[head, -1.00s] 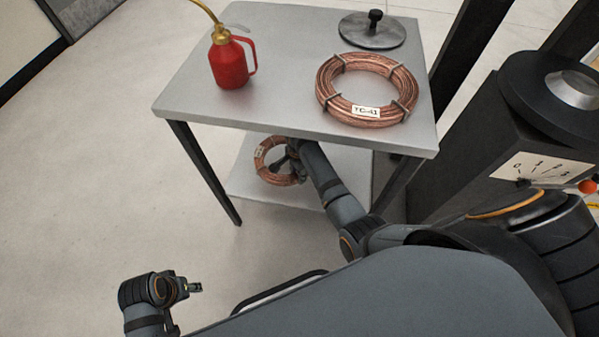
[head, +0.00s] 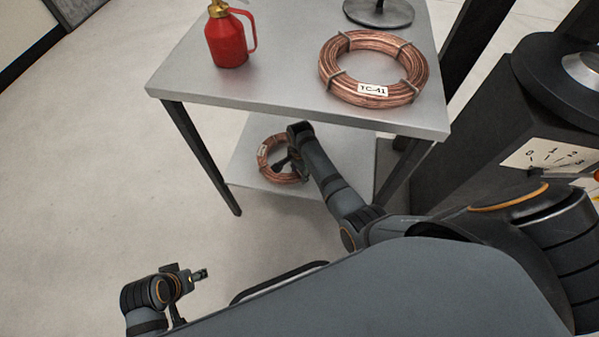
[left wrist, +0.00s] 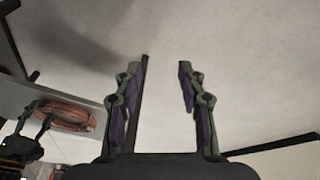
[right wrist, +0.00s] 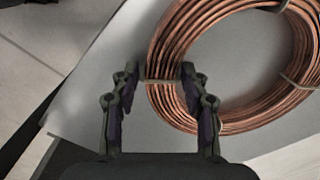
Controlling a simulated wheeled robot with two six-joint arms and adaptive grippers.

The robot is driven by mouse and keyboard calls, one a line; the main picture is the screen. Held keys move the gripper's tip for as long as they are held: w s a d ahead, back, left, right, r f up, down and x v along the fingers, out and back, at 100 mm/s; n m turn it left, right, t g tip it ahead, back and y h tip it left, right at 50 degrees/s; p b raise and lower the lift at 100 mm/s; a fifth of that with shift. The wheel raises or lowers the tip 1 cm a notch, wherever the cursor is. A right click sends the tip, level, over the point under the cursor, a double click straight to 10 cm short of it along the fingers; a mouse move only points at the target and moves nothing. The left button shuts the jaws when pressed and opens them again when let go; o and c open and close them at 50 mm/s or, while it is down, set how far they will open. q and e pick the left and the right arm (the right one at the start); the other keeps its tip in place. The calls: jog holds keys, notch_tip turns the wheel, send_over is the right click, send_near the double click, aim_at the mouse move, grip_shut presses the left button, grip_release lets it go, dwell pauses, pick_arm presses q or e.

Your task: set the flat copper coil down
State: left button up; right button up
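The flat copper coil (head: 266,165) appears to lie on the table's lower shelf (head: 245,172), under the tabletop. My right gripper (head: 287,164) reaches in at its right side. In the right wrist view the coil (right wrist: 172,40) shows large. The open fingers of my right gripper (right wrist: 160,72) stand on either side of its near-left band, by a tie, with a gap at the left finger. My left gripper (head: 203,274) is away from the table at lower left. Its fingers (left wrist: 162,63) are open and empty, and a coil (left wrist: 68,117) shows beyond them at left.
A second copper coil (head: 337,73) tagged YC-41 lies on the tabletop (head: 285,85), with a red oil can (head: 227,42) and a dark round plate (head: 390,14). A black machine with a dial (head: 548,153) stands at right. The floor at left is clear.

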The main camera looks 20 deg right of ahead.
notch_tip(320, 180, up, 6)
jog(key=p, duration=0.3)
jog(key=shift+w+f, duration=0.1)
jog(key=shift+f, duration=0.05)
jog(key=shift+r+p, duration=0.35)
jog(key=shift+r, duration=0.6)
pick_arm(q)
jog(key=shift+g+y, duration=0.5)
jog(key=shift+g, duration=0.3)
jog(key=a+f, duration=0.1)
jog(key=a+f+p, duration=0.1)
jog(key=f, duration=0.1)
jog(key=shift+s+a+f, duration=0.15)
jog(key=shift+a+f, duration=0.05)
jog(key=shift+a, duration=0.2)
pick_arm(e)
notch_tip(320, 180, up, 4)
jog(key=shift+r, duration=0.25)
